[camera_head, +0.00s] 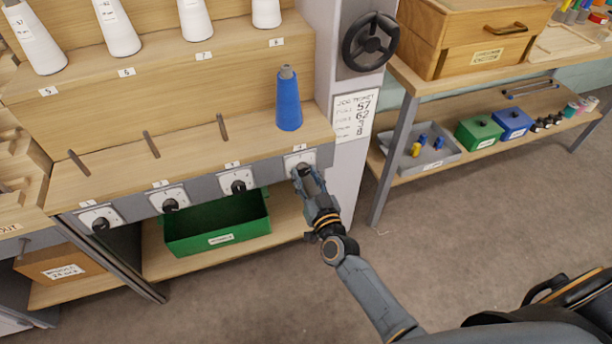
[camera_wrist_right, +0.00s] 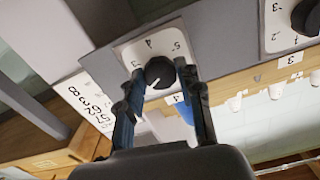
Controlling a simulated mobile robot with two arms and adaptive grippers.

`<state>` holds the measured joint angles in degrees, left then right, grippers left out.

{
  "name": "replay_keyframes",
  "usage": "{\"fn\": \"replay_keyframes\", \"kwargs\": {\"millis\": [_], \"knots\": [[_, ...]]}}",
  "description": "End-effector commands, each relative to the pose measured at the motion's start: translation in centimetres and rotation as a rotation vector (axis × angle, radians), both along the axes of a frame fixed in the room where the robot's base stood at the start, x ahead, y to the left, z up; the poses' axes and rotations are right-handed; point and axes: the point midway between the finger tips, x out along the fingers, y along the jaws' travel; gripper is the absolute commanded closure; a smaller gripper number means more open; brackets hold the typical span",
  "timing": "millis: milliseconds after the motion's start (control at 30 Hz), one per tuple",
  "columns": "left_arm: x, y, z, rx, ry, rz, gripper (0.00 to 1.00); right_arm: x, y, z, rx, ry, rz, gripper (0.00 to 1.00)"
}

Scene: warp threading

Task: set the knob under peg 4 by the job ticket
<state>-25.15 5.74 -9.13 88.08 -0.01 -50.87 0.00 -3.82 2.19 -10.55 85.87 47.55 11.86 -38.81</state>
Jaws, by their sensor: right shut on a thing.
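The knob under peg 4 is a round black knob (camera_wrist_right: 159,72) on a white numbered dial plate (camera_head: 300,163), on the grey rail at the right end. My right gripper (camera_head: 302,171) is at this knob, and in the right wrist view its two fingers (camera_wrist_right: 160,82) are shut on the knob's sides. The knob's white mark points to the lower left in that view. A blue cone (camera_head: 288,104) stands upright on the shelf above this dial. My left gripper is out of view.
Other dials sit along the rail to the left, the nearest knob (camera_head: 238,186) close by. A green bin (camera_head: 217,226) is below the rail. A black handwheel (camera_head: 370,42) is above the ticket. A side table with a grey tray (camera_head: 424,155) stands to the right.

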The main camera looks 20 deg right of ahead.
Motion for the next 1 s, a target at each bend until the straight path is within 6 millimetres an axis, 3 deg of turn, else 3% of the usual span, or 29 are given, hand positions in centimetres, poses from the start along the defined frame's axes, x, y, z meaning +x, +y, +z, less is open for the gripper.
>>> {"fn": "replay_keyframes", "kwargs": {"millis": [633,1000], "knots": [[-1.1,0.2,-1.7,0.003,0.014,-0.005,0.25,0.0,0.0,0.0,0.531,0.018,0.000,0.96],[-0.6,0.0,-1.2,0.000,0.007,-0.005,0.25,0.0,0.0,0.0,0.828,0.028,0.000,0.96]]}}
